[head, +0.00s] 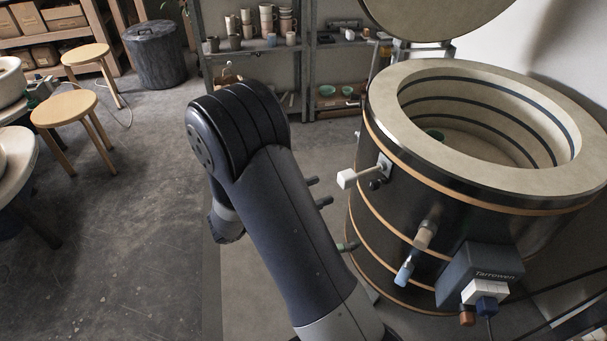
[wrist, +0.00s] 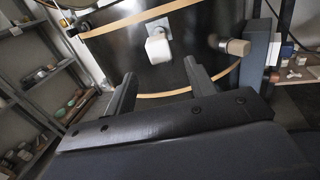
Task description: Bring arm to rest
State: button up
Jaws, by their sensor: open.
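My arm (head: 279,225) rises from the bottom of the head view and bends at a dark elbow, its forearm folding down behind. My gripper (wrist: 160,82) shows in the wrist view with its two dark fingers apart and nothing held between them. The fingers point toward the dark side of a round kiln (head: 399,205). Beyond the fingertips is the kiln's white latch knob (wrist: 158,47), which also shows in the head view (head: 347,179). In the head view my gripper is mostly hidden behind my arm. I cannot tell the exact gap to the kiln.
The kiln's lid (head: 430,15) is raised and its inside is open. Peep plugs (head: 424,236) and a control box (head: 480,272) stick out from its side. Shelves with pots (head: 265,50) stand behind. Stools (head: 64,108) are at left, with clear floor (head: 130,230) between.

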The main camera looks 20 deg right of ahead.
aim_at(356, 177)
jog(key=d+b, duration=0.1)
jog(key=d, duration=1)
jog(key=shift+d, duration=0.2)
